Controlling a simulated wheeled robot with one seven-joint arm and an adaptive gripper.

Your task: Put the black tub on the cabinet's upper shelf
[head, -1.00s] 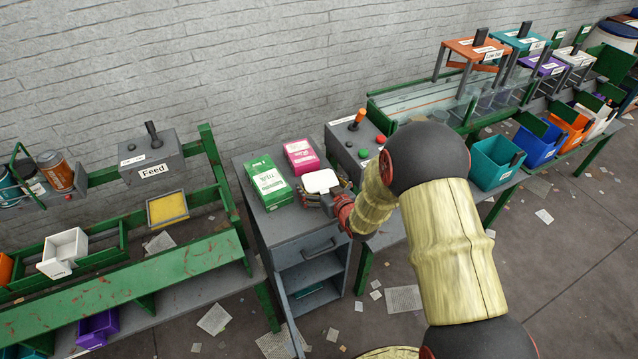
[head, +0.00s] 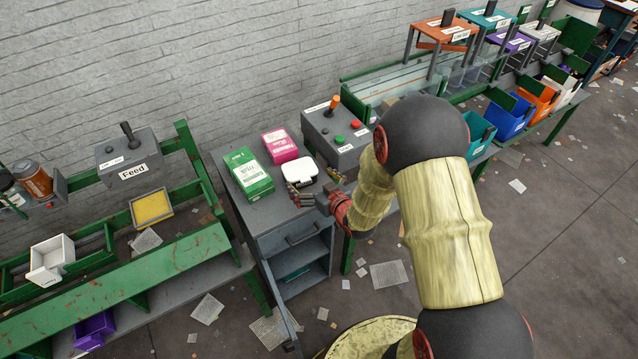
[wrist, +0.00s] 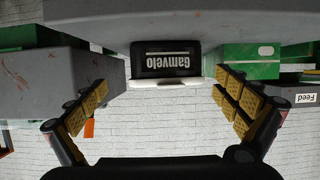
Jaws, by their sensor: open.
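The black tub (wrist: 165,62) has a white lid and a label reading "Gamvelo", seen inverted in the wrist view. It stands on top of the grey cabinet (head: 262,215); in the head view mostly its white lid (head: 299,172) shows. My gripper (head: 318,187) is open and empty at the cabinet's near right edge, just short of the tub. In the wrist view the tub appears ahead between the spread fingers (wrist: 165,100), with no visible contact. The cabinet's open front shows shelf space (head: 300,255) below its handle; the inside is partly dark.
A green box (head: 248,175) and a pink box (head: 280,146) stand beside the tub. A grey control box with a lever (head: 337,135) is close on the right. The cabinet's door (head: 290,288) appears swung open. Green benches flank both sides.

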